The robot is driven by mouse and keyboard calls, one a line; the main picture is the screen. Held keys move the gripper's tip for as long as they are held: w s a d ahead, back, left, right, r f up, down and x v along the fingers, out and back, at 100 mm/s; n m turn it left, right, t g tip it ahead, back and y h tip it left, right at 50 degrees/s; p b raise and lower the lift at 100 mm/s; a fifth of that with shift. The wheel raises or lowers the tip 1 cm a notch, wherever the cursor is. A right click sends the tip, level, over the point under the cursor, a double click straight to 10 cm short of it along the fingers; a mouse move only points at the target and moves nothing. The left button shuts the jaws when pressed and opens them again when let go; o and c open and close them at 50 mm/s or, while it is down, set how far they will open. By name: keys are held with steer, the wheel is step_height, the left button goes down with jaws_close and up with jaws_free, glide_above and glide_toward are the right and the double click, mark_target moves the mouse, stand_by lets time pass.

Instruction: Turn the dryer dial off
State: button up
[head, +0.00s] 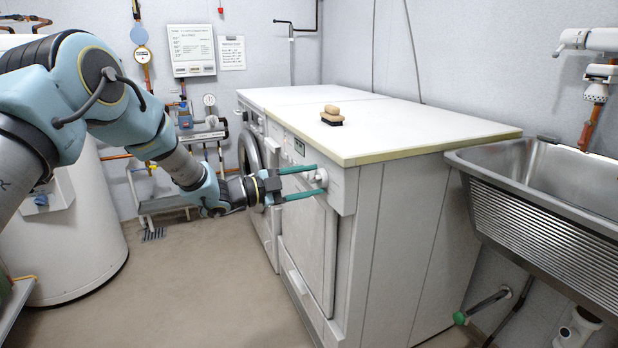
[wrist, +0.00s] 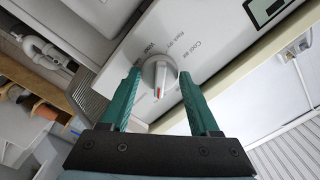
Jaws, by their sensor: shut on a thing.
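The dryer (head: 306,240) is the nearer white machine under the white worktop. Its dial (head: 321,178) sits at the right end of the front panel. In the wrist view the dial (wrist: 158,76) is a grey-white knob with a red pointer mark, and printed labels such as "Cool air" stand around it. My gripper (head: 312,181) has its two green fingers on either side of the dial. In the wrist view the gripper (wrist: 158,85) shows its fingertips against or very close to the knob's sides. The red mark points down toward my palm.
A wooden brush (head: 332,115) lies on the worktop (head: 400,128) above the dryer. A steel washtub basin (head: 550,190) stands at the right. A second machine with a round door (head: 250,155) is beyond the dryer. The floor (head: 205,285) in front is clear.

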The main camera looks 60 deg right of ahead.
steer(key=n+p, duration=0.2)
steer(key=n, duration=0.2)
steer(key=shift+n, duration=0.4)
steer(key=n+p, duration=0.2)
steer(key=n, duration=0.3)
steer(key=shift+f+n, duration=0.1)
steer(key=shift+n, duration=0.2)
steer(key=shift+a, duration=0.1)
steer(key=o, duration=1.3)
steer(key=shift+o, duration=0.2)
steer(key=v, duration=1)
steer(key=shift+w+a, duration=0.15)
steer(key=shift+a, duration=0.15)
